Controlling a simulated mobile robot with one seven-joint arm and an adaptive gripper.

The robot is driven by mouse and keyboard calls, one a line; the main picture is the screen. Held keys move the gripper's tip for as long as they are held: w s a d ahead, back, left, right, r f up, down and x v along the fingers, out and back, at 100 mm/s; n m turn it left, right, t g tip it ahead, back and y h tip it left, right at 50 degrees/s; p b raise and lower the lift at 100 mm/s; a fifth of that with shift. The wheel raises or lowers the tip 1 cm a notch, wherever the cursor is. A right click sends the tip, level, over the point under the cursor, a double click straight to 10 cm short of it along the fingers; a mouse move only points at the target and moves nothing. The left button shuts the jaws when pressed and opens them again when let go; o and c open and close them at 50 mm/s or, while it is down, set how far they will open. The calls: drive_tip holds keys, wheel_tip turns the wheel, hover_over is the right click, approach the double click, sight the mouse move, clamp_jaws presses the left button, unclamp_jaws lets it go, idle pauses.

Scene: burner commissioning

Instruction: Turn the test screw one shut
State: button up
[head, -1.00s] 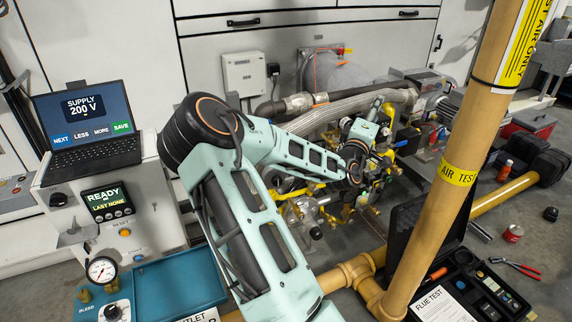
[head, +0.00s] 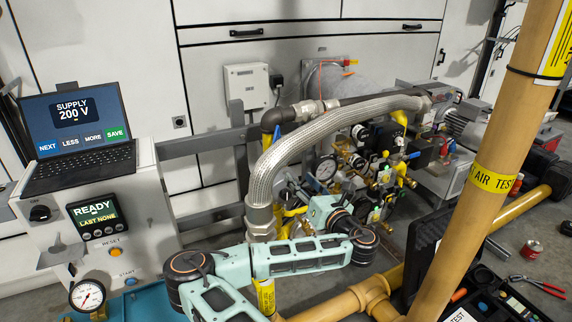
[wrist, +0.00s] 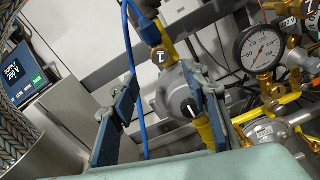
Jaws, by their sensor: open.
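In the wrist view my gripper (wrist: 163,78) is open, its two dark blue fingers apart. A round black tag (wrist: 158,57) with a pale mark like a 1 sits between the fingertips, on brass and yellow pipework. Below it, a grey valve body with a black knob (wrist: 188,108) bearing a white line lies close to the right finger. I cannot tell whether the finger touches it. Which part is test screw one is not clear. In the head view my arm reaches the front of the valve train (head: 350,165), and the fingertips are hard to make out.
A braided hose (head: 310,130) arches over my arm. A pressure gauge (wrist: 258,46) stands right of the fingers, and a blue tube (wrist: 130,70) runs beside the left one. A yellow-banded post (head: 480,180) stands at right. The laptop (head: 75,125) reads SUPPLY 200 V.

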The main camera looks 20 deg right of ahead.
drive_tip(key=w+b, duration=0.2)
drive_tip(key=w, duration=0.8)
drive_tip(key=shift+w+a, duration=0.15)
drive_tip(key=shift+w, duration=0.05)
drive_tip(key=c, duration=1.2)
drive_tip(key=shift+r, duration=0.1)
clamp_jaws()
